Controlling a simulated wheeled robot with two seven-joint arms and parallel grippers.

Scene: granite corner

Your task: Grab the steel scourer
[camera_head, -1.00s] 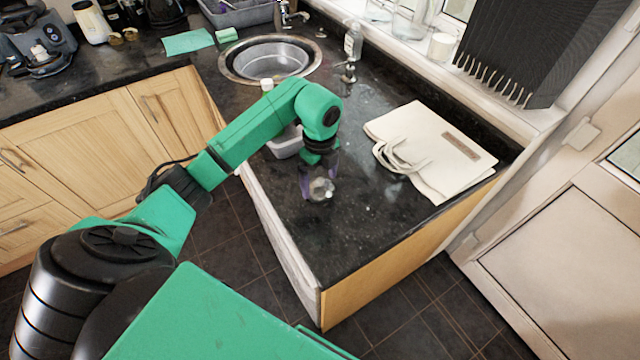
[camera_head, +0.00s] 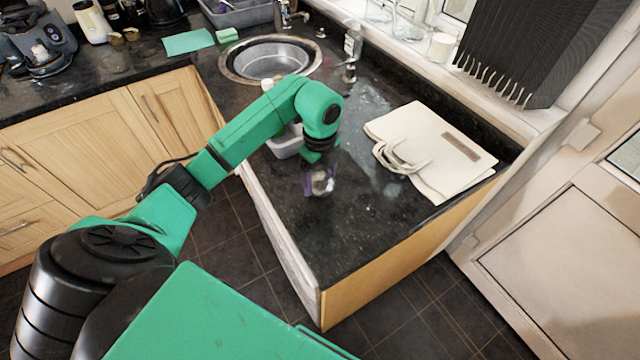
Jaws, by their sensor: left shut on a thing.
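The steel scourer (camera_head: 322,184) is a small round silvery thing near the front part of the dark granite counter (camera_head: 345,240). My left gripper (camera_head: 318,186) points down at it, with its purplish fingers on either side, shut on the scourer. The fingers and wrist hide part of the scourer. I cannot tell whether it still touches the counter. My right gripper is not in view.
A cream bag (camera_head: 435,150) lies flat to the right of the gripper. A grey tub (camera_head: 287,143) stands behind my wrist, partly hidden. A round sink (camera_head: 270,60) and a soap bottle (camera_head: 352,45) are farther back. The counter's front corner is clear.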

